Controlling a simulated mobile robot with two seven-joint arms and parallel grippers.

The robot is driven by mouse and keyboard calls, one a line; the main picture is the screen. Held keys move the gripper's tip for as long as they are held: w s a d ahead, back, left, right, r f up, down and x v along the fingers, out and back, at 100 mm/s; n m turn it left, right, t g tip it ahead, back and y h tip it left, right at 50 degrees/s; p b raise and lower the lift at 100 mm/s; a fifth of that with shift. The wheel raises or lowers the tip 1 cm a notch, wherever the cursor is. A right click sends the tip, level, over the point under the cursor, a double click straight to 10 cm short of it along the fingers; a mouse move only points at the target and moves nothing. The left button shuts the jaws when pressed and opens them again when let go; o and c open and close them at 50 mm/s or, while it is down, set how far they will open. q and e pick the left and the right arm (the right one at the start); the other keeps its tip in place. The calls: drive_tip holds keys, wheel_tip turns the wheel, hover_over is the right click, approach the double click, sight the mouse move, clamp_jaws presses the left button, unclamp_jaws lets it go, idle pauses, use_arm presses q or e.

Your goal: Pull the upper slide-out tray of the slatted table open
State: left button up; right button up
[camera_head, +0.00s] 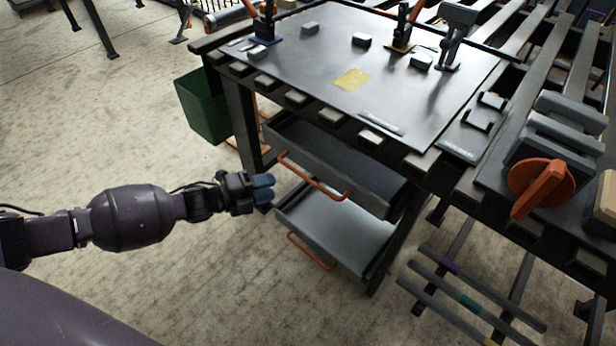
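The slatted table (320,65) has a dark top and two grey trays under it. The upper tray (350,172) shows its front wall and a strip of its inside below the table edge. Its orange bar handle (313,176) runs along the front. The lower tray (335,230) shows more of its inside and has its own orange handle (310,252). My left gripper (264,188) has blue fingertips close together, left of the upper handle in the picture and apparently not touching it. Whether the fingers are open is unclear. My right gripper is out of view.
Small grey blocks, a yellow patch (352,79) and upright tools stand on the tabletop. A green bin (203,105) is at the table's left. An orange rotary knob (541,186) is at the right, above a low rack (470,300).

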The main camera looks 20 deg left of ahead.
sight(306, 178)
use_arm(q)
drive_tip(key=b+x, duration=0.2)
drive_tip(key=x, duration=0.8)
drive_tip(key=shift+w, duration=0.25)
drive_tip(key=shift+w+d, duration=0.2)
drive_tip(key=shift+d, duration=0.05)
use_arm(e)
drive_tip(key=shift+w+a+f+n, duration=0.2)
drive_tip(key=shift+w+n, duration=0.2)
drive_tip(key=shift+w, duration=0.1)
use_arm(q)
drive_tip(key=shift+c, duration=0.3)
clamp_jaws()
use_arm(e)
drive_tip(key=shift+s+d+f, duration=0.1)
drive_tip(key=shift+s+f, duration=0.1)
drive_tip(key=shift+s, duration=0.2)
